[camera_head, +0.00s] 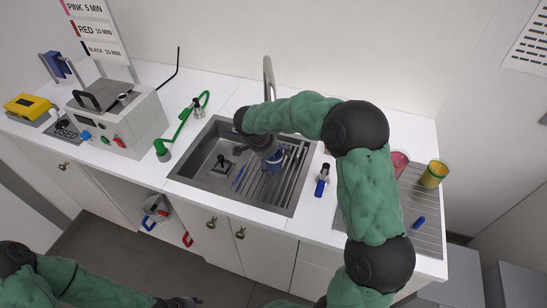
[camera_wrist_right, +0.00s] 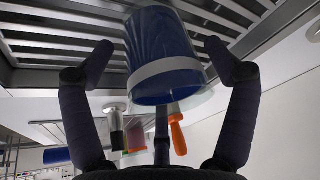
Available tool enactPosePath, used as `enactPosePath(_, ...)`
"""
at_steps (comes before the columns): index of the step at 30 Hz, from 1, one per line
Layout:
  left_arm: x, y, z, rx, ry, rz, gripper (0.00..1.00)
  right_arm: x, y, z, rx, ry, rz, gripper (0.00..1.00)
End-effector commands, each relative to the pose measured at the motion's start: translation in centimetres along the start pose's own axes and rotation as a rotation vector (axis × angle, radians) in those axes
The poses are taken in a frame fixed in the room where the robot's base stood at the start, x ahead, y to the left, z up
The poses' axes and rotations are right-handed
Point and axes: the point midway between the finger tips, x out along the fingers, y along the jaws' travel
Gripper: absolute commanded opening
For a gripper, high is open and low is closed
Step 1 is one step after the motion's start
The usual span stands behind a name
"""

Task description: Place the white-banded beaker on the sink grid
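The white-banded beaker (camera_wrist_right: 165,45), clear with blue inside, shows in the wrist view between the fingers of my right gripper (camera_wrist_right: 158,52). Its white band runs around it near the end closer to the camera. The fingers are spread, with a gap visible on the left side. The far end of the beaker is against or close to the bars of the sink grid (camera_wrist_right: 55,50); contact is hard to tell. In the head view the beaker (camera_head: 275,159) is partly hidden under my right gripper (camera_head: 268,150), over the sink grid (camera_head: 283,190). My left gripper (camera_head: 180,302) is at the bottom edge, mostly cut off.
The tap (camera_head: 268,75) rises behind the sink (camera_head: 205,170). Red (camera_head: 399,162) and yellow (camera_head: 434,174) beakers stand on the right drainer. A green stand (camera_head: 163,148) and a white box device (camera_head: 120,120) are left.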

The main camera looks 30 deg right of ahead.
Motion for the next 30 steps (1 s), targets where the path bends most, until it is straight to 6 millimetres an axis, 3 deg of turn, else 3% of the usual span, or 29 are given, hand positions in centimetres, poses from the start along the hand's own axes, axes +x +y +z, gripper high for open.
enactPosePath(14, -0.5, 0.2, 0.0, 0.0, 0.0, 0.0, 0.4, -0.5, 0.0, -0.2, 0.0, 0.0, 0.0, 0.95)
enactPosePath(30, -2.3, 0.8, 0.1, 0.0, 0.0, 0.0, 0.4, -10.3, -0.1, -0.2, 0.0, 0.001, -0.004, 0.95)
